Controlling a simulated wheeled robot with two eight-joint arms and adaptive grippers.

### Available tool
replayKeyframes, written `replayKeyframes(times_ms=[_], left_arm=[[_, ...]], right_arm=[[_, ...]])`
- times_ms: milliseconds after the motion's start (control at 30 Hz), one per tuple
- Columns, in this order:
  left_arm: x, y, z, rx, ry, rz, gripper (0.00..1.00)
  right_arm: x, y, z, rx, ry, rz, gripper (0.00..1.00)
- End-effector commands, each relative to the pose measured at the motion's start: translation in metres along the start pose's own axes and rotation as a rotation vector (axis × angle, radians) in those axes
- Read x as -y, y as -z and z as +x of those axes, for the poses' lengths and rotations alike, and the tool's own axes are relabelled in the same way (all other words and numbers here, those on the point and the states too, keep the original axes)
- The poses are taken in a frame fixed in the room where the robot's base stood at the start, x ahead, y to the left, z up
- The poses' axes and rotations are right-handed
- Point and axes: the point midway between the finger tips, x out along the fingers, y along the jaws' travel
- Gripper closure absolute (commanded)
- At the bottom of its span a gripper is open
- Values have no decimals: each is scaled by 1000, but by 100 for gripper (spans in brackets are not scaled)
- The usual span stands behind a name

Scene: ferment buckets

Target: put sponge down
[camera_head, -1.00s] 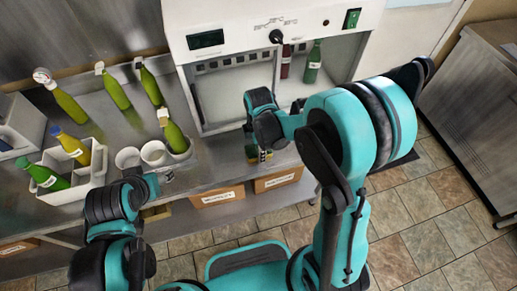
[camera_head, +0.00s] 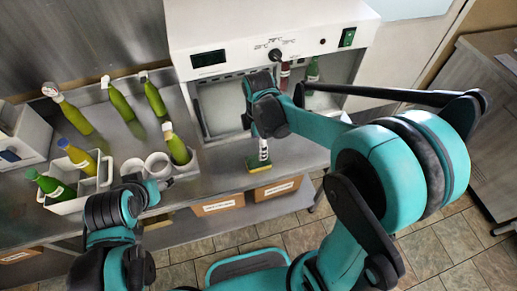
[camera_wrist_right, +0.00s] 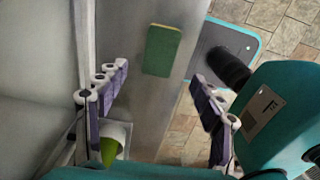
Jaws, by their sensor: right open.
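The sponge (camera_head: 259,165), green on top with a yellow side, lies flat near the front edge of the steel counter (camera_head: 222,171), below the white cabinet. In the right wrist view the sponge (camera_wrist_right: 162,50) shows as a plain green block, ahead of the fingers and touching neither. My right gripper (camera_head: 263,149) is just above it in the head view. In the right wrist view my right gripper (camera_wrist_right: 160,95) has its fingers wide apart with nothing between them. My left gripper (camera_head: 150,190) is over the counter's front edge at left; its fingers are unclear.
The white cabinet (camera_head: 230,62) stands behind the sponge, with bottles (camera_head: 313,72) inside. White cups (camera_head: 158,165), a bottle crate (camera_head: 72,203) and green bottles (camera_head: 120,102) crowd the counter's left. Labelled boxes (camera_head: 217,205) sit below. The counter between cups and sponge is clear.

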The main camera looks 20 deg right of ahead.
Motion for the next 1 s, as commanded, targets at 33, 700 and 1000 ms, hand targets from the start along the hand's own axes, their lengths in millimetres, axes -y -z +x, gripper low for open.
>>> replayKeyframes(times_ms=[33,700,1000], left_arm=[[0,2,-2,0,0,0,41],[0,2,-3,0,0,0,41],[0,2,-3,0,0,0,41]], right_arm=[[0,0,-7,0,0,0,33],[86,-37,-83,-295,-424,1215,33],[105,-44,-85,-476,-497,1540,33]])
